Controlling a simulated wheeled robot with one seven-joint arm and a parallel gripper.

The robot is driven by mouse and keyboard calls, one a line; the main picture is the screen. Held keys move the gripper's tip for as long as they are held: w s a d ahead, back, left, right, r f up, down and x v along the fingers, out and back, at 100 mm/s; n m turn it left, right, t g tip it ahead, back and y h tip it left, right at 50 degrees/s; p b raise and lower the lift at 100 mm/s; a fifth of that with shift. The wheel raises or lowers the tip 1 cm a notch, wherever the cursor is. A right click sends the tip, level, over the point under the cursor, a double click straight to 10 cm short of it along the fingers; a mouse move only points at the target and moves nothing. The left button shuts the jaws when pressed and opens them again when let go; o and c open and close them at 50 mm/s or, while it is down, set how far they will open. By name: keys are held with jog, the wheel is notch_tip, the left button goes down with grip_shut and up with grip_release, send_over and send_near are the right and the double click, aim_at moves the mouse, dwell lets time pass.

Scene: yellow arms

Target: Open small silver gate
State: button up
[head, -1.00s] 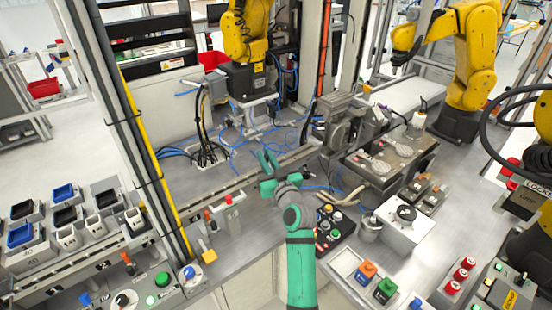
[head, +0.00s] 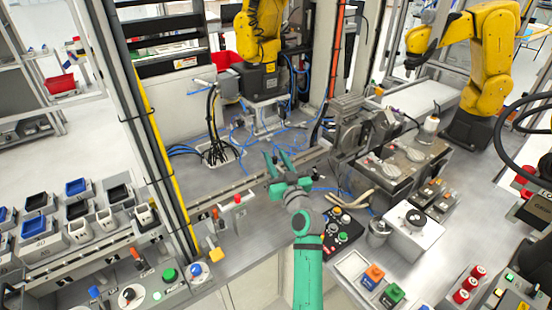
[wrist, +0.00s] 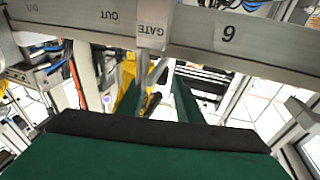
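A small silver tab labelled GATE (wrist: 151,28) shows at the top centre of the wrist view, on a long silver rail (wrist: 195,38). A thin silver bar hangs below the tab, between my fingers in the picture. My gripper (wrist: 158,96) is open, with its two green fingers apart and no hold on the gate visible. In the head view my gripper (head: 279,160) is over the silver rail (head: 240,187), near the middle of the bench. I cannot make out the gate there, and I cannot tell whether the fingers touch it.
A grey metal fixture (head: 352,128) stands right of my gripper. A black button box (head: 343,232) lies close to my arm. A red-topped silver post (head: 238,207) stands left on the bench. Blue cables lie behind the rail. Yellow robot arms (head: 258,30) (head: 492,50) stand at the back.

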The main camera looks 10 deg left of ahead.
jog(key=v, duration=1)
jog(key=shift+s, duration=0.2)
jog(key=shift+w+d, duration=0.15)
